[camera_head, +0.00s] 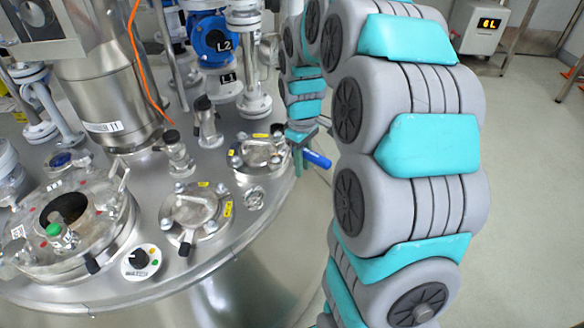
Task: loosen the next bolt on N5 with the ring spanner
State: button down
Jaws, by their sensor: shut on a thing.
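My gripper (300,137) is at the right rim of the steel vessel lid, past the bend of my arm. It is shut on a tool with a blue handle (317,159), which I take to be the ring spanner. The handle sticks out to the right, over the lid's edge. The spanner's ring end is hidden or too small to make out. A round bolted flange (258,153) with yellow tags lies just left of my gripper. A second bolted flange (195,212) with yellow tags lies nearer. I cannot read which one is N5, nor tell whether the spanner sits on a bolt.
Blue valves (211,40) and pipes crowd the back.

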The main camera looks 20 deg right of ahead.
jog(key=w+d+n+p, duration=0.4)
jog(key=w+n+p, duration=0.35)
jog(key=n, duration=0.35)
jog(key=shift+m, duration=0.4)
jog(key=r+p, duration=0.1)
jog(key=r, duration=0.1)
jog(key=s+r, duration=0.1)
jog(key=r, duration=0.1)
jog(key=shift+d+r+p, duration=0.15)
jog(key=shift+r+p, duration=0.2)
